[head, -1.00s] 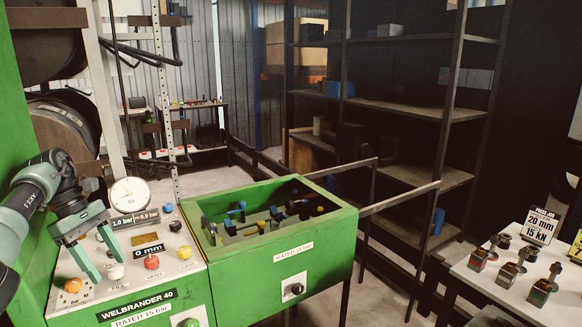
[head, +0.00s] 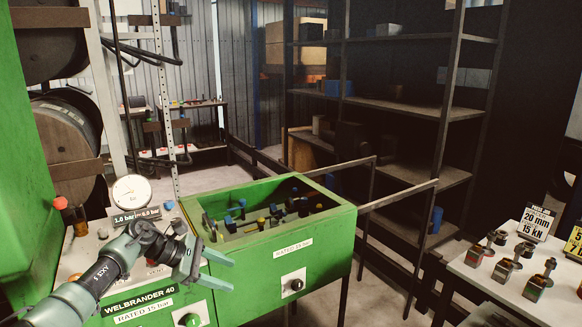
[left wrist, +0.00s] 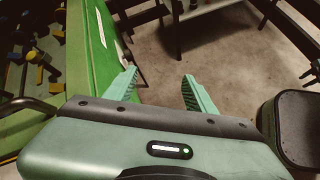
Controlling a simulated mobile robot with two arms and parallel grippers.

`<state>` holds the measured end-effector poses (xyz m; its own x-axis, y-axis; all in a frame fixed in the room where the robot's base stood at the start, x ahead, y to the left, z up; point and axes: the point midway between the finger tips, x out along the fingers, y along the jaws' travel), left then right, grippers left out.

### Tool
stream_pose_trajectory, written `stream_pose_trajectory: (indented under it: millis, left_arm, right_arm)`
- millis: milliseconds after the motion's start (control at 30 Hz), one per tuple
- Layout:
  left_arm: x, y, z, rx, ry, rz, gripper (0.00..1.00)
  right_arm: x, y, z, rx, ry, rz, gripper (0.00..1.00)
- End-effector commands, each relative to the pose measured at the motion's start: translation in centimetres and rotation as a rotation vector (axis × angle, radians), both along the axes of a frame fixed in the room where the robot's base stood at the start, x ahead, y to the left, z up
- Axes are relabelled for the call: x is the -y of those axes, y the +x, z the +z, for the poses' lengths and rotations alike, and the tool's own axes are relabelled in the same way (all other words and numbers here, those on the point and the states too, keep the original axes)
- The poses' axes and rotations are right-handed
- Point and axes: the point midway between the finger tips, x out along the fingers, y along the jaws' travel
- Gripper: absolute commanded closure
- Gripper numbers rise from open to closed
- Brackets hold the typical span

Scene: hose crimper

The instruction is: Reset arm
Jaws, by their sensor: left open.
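My left gripper (head: 214,270) is open and empty. In the head view it is in front of the green machine labelled WELBRANDER 40 (head: 140,303), with its fingers pointing right across the front of the green bin (head: 268,259). In the left wrist view the two teal fingers (left wrist: 160,90) stand apart with bare floor between them, and the bin's green edge is to their left. My left arm covers part of the control panel. The dial gauge (head: 132,193) stands at the panel's back. My right gripper is not in view.
The bin holds several blue and yellow fittings. A white table (head: 497,285) at the right carries several small metal parts and a sign (head: 537,223) reading 20 mm, 15 kN. Dark shelving (head: 410,110) stands behind. The floor right of the bin is clear.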

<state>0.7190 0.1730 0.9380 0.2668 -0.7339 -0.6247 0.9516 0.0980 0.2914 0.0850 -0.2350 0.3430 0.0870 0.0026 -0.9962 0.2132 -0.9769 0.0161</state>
Motion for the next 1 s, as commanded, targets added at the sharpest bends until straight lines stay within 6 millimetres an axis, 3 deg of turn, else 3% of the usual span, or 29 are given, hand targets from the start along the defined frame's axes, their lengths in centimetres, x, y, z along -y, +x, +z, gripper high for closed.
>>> stream_pose_trajectory:
  millis: [33, 100, 200, 300, 433, 533, 667, 767, 800, 900, 1000]
  left_arm:
    - [4.3, -0.4, -1.0, -0.014, -0.134, 0.053, 0.45]
    - [8.7, -0.5, -0.5, -0.049, -0.344, 0.169, 0.45]
    - [12.6, -1.2, 0.8, -0.151, -0.654, 0.356, 0.45]
    - [13.7, -2.0, 2.0, -0.309, -0.967, 0.566, 0.45]
    - [11.5, -3.6, 1.9, -0.571, -1.359, 0.870, 0.45]
    - [8.1, -5.8, -0.3, -0.803, -1.638, 1.130, 0.45]
    - [3.2, -10.7, -5.2, -1.109, -1.960, 1.503, 0.45]
    - [0.1, -16.3, -9.5, -1.322, -2.163, 1.810, 0.45]
    - [-0.9, -18.7, -11.0, 1.290, 2.065, -1.792, 0.45]
    - [-2.3, -24.4, -13.8, 1.164, 1.798, -1.688, 0.45]
    - [-2.9, -28.9, -15.5, 1.065, 1.615, -1.619, 0.45]
  right_arm:
    - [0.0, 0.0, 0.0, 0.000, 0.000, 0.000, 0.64]
    - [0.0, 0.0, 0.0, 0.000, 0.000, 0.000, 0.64]
    - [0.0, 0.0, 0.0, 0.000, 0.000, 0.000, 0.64]
    - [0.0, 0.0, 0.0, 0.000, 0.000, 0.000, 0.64]
    - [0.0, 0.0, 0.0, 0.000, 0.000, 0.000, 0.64]
    - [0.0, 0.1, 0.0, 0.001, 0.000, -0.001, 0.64]
    - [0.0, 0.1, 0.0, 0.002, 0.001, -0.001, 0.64]
    - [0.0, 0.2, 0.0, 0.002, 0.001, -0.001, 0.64]
    - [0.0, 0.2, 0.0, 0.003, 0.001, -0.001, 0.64]
    - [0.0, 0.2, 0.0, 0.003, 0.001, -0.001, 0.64]
    - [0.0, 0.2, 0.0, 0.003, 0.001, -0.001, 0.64]
